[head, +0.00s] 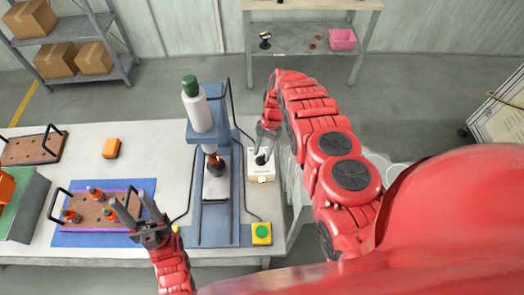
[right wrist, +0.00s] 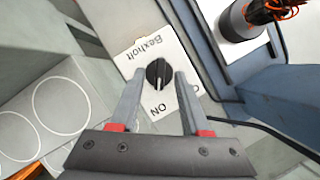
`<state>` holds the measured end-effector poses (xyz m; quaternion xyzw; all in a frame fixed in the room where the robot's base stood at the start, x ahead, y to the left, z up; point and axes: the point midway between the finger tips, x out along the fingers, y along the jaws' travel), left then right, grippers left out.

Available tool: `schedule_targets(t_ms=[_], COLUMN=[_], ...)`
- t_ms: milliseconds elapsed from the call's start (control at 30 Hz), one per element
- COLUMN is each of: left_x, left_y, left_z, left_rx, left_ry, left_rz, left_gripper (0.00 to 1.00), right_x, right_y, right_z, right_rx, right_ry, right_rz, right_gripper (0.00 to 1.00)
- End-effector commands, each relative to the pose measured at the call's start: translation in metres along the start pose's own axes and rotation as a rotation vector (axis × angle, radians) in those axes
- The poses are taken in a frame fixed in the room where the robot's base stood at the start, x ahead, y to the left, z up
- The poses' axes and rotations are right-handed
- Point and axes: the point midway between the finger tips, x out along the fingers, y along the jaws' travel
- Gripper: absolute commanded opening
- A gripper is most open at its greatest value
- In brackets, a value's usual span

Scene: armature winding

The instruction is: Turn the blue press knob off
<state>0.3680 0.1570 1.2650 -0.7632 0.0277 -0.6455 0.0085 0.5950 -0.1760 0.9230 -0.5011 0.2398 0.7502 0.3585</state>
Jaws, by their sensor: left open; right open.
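The blue press (head: 205,125) stands on the table in the middle of the head view. Its black knob (right wrist: 158,73) is on a white box marked "Bexholt" and "ON" (head: 262,178), right of the press. Another label is mostly hidden by a finger. The knob's white mark appears to point toward "ON". My right gripper (right wrist: 159,82) is open, with one fingertip on each side of the knob; I cannot tell whether they touch it. In the head view the right gripper (head: 264,147) is over the box. My left gripper (head: 132,204) is open and empty near the blue mat.
A yellow box with a green button (head: 261,233) sits at the press's front right. A brown board with small parts (head: 95,213) lies on the blue mat (head: 75,239). Cables run beside the press.

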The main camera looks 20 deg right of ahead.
Motion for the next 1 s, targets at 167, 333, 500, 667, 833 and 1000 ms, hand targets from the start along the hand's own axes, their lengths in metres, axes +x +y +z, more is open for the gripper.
schedule_targets(t_ms=[167,333,500,667,833,1000], left_x=[0.0034,0.0035,0.0033,0.0034,0.0034,0.0033], left_y=[-0.0002,-0.0002,-0.0002,-0.0001,-0.0002,-0.0002], left_z=[-0.0006,-0.0006,-0.0005,-0.0006,-0.0006,-0.0006], left_rx=[0.0,0.0,0.0,0.0,0.0,0.0], left_ry=[0.0,0.0,0.0,0.0,0.0,0.0], left_rz=[0.0,0.0,0.0,0.0,0.0,0.0], left_gripper=[0.5,0.5,0.5,0.5,0.5,0.5], right_x=[0.0084,0.01,0.0101,0.0101,0.01,0.01], right_y=[-0.0002,-0.0005,-0.0003,-0.0002,-0.0003,-0.0004], right_z=[0.0003,0.0004,0.0005,0.0006,0.0006,0.0007], right_rx=[-0.001,-0.001,-0.001,-0.001,-0.001,-0.002], right_ry=[0.001,0.001,0.0,0.0,0.0,0.0], right_rz=[-0.001,-0.002,-0.001,-0.001,-0.001,-0.001], right_gripper=[0.46,0.46,0.43,0.14,0.0,0.0])
